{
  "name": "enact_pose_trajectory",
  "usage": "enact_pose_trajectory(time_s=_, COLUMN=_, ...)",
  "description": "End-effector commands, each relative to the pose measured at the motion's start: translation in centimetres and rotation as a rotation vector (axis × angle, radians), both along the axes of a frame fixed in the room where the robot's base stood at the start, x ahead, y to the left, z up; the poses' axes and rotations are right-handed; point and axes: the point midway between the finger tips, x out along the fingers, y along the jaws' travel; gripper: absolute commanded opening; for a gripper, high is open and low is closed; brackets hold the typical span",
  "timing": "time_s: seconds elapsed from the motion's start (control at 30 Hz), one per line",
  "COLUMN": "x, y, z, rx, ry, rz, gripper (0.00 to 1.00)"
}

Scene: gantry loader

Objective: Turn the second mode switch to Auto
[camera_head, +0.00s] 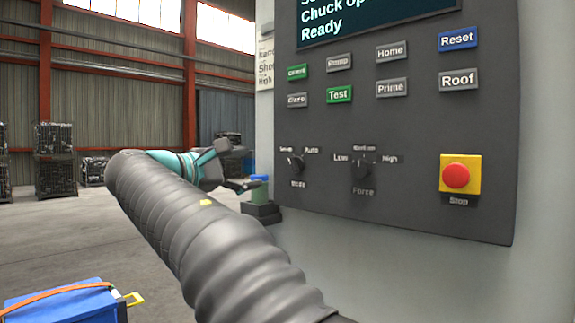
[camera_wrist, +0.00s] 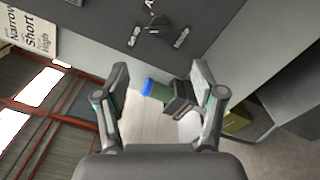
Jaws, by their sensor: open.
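The control panel (camera_head: 420,130) fills the right of the head view. Its left knob (camera_head: 295,164) is black, with "Auto" at its upper right and another small label at its upper left. Its pointer seems to lean to the upper left, away from "Auto". My gripper (camera_head: 242,166) is open and empty, left of this knob and apart from it. In the wrist view, my gripper's fingers (camera_wrist: 160,78) are spread below a dark knob (camera_wrist: 153,22) at the top edge.
A "Force" knob (camera_head: 363,172) and red stop button (camera_head: 456,175) lie further right. A green cylinder with a blue top (camera_head: 259,190) stands on a black bracket (camera_head: 262,212) close to my gripper. A blue box (camera_head: 65,305) is at lower left.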

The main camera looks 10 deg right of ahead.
Motion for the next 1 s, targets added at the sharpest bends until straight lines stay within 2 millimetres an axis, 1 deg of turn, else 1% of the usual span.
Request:
enact_pose_trajectory(time_s=0.17, x=1.3, y=-1.9, z=0.0, rx=0.0, ry=0.0, rz=-0.004, gripper=0.69)
enact_pose_trajectory(time_s=0.6, x=6.0, y=-8.4, z=0.1, rx=0.001, ry=0.0, rz=-0.004, gripper=0.69)
enact_pose_trajectory(time_s=0.8, x=7.4, y=-10.3, z=0.0, rx=0.001, ry=-0.001, rz=-0.001, gripper=0.69)
enact_pose_trajectory(time_s=1.0, x=7.9, y=-11.0, z=0.0, rx=0.001, ry=0.0, rz=-0.001, gripper=0.69)
